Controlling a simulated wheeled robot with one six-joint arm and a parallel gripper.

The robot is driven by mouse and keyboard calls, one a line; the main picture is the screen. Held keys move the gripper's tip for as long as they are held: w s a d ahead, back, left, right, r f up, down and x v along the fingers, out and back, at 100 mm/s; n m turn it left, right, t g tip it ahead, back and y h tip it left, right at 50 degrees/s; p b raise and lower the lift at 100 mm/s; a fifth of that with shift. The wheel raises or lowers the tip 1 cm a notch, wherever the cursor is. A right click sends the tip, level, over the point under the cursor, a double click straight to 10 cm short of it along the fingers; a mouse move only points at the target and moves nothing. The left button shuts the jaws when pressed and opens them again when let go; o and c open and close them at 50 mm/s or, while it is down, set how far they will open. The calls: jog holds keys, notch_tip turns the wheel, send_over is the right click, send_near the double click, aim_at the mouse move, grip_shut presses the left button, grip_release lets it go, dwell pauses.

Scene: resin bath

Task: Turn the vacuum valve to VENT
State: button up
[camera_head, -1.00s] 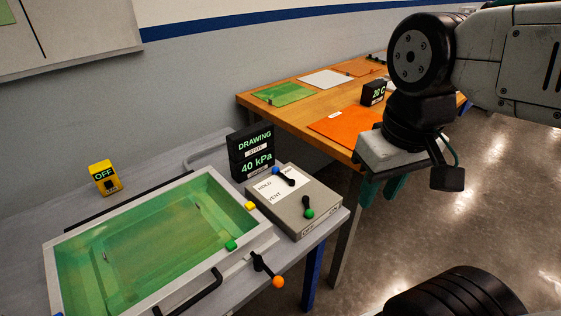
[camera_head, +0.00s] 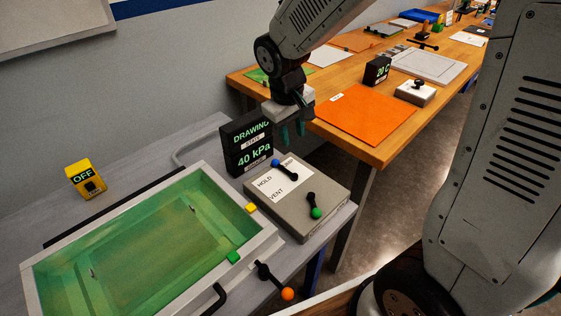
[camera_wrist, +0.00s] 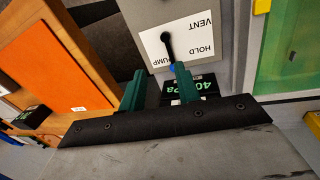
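The vacuum valve is a black lever with a blue tip (camera_head: 276,163) on top of a grey box (camera_head: 311,207). Its white label reads HOLD and VENT in the head view; PUMP also shows in the wrist view. The blue tip points toward the display, away from VENT and on the PUMP side. My gripper (camera_head: 292,131) hangs above the far side of the box, fingers down and apart with nothing between them. In the wrist view the right finger of my gripper (camera_wrist: 158,88) partly covers the blue tip, and the black lever (camera_wrist: 167,44) shows beyond it.
A black display (camera_head: 247,145) reading DRAWING, 40 kPa stands close behind the box. A green-knobbed lever (camera_head: 313,206) sits on the same box. The green resin bath (camera_head: 150,245) is left, with an orange-knobbed handle (camera_head: 275,281) in front. A wooden table with an orange sheet (camera_head: 366,113) lies behind.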

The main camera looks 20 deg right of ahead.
jog(key=n, duration=0.1)
send_near(282, 166)
jog(key=f, duration=0.5)
jog(key=d+f, duration=0.1)
jog(key=f, duration=0.1)
jog(key=shift+w+f, duration=0.2)
jog(key=shift+f, duration=0.15)
jog(key=shift+c, duration=0.3)
grip_shut()
